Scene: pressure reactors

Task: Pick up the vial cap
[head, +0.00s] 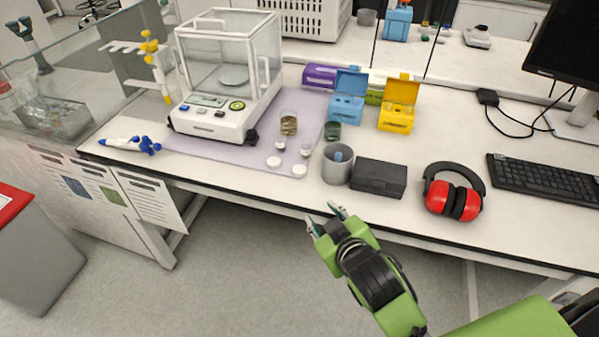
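Two small white round caps lie near the front edge of the purple mat (220,151): a left cap (274,162) and a right cap (299,170). I cannot tell which one is the vial cap. Two small whitish pieces, perhaps vials, stand just behind them, one on the left (280,144) and one on the right (306,151). My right gripper (324,217) is in front of the table edge, below and right of the caps in the picture. Its fingers are apart with nothing between them. My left gripper is not in view.
A grey cup (337,165) and a black box (378,178) stand right of the caps, with red earmuffs (453,192) further right. A jar with brown contents (289,124) and the balance (225,80) are behind.

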